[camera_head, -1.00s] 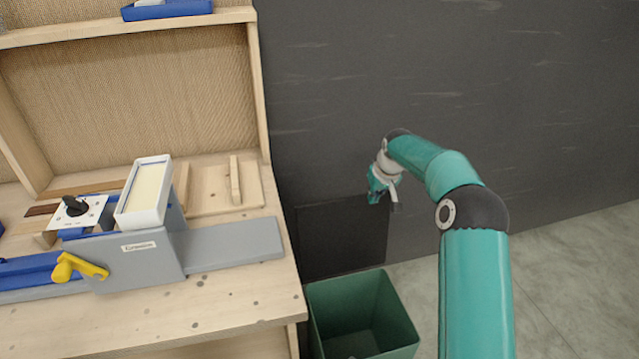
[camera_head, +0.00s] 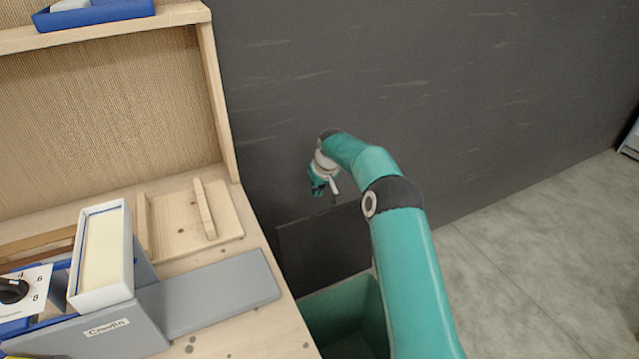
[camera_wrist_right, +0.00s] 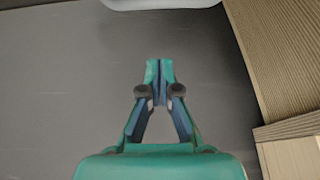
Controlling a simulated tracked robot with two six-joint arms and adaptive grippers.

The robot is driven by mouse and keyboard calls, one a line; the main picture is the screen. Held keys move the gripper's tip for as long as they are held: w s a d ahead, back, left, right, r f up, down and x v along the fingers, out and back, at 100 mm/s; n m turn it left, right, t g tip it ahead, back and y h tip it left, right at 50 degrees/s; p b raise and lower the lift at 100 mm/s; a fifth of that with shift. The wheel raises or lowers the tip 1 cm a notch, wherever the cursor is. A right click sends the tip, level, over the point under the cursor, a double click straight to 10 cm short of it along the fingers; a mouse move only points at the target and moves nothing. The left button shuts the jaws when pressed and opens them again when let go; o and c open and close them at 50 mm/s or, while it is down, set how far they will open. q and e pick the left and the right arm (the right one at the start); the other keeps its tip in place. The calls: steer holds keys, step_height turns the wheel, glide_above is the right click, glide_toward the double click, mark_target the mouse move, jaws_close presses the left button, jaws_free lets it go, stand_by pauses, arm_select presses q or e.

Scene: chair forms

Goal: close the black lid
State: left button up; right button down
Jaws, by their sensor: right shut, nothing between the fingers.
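The black lid (camera_head: 322,248) stands upright at the back of the green bin (camera_head: 338,305), against the dark wall, so the bin is open. My right gripper (camera_head: 324,190) is in front of the wall just above the lid's top edge; I cannot tell whether it touches the lid. In the right wrist view my right gripper (camera_wrist_right: 160,68) has its fingers together with nothing between them, over a dark surface. My right forearm hides the right part of the bin. My left gripper is not in view.
A wooden workbench (camera_head: 262,320) with a grey machine (camera_head: 120,325) and a white tray (camera_head: 103,255) stands left of the bin. A blue tray (camera_head: 100,15) sits on the shelf above. Grey floor (camera_head: 540,260) is free on the right.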

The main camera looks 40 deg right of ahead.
steer(key=f, duration=0.1)
steer(key=s+f, duration=0.1)
steer(key=f, duration=0.1)
steer(key=s+f+p, duration=0.1)
steer(key=shift+s+a+f, duration=0.15)
steer(key=shift+a+f, duration=0.05)
steer(key=shift+a, duration=0.1)
stand_by(0.4)
steer(key=shift+a, duration=0.1)
